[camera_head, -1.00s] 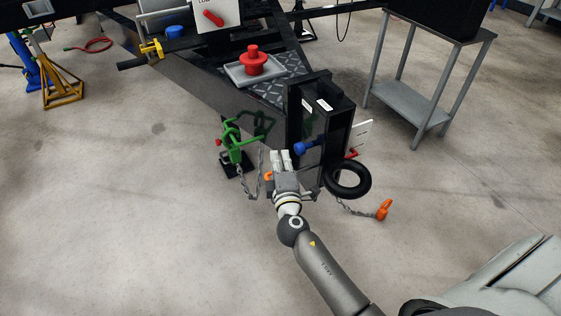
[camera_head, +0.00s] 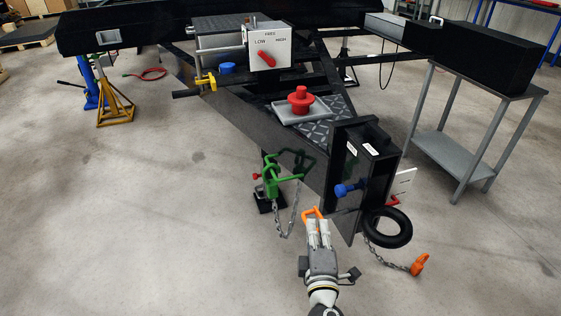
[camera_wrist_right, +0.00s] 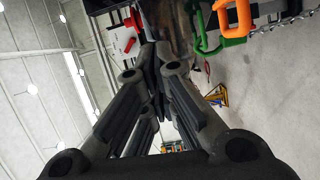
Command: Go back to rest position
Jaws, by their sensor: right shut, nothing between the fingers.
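My right gripper (camera_head: 319,226) is at the lower middle of the head view, in front of the black trailer frame (camera_head: 225,120). Its fingers are shut and empty, close to an orange hook (camera_head: 313,212) that shows just beyond the fingertips. In the right wrist view the closed fingers (camera_wrist_right: 155,55) point toward the trailer, and the orange hook (camera_wrist_right: 235,18) and a green part (camera_wrist_right: 205,40) show at upper right. I cannot tell whether the fingers touch anything. My left gripper is not in view.
The black trailer front post (camera_head: 362,165) carries a blue knob (camera_head: 345,190) and a black ring (camera_head: 388,227). A chain ends in another orange hook (camera_head: 420,264) at right. A green latch (camera_head: 271,180) hangs left of the post. A grey table (camera_head: 450,160) stands right.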

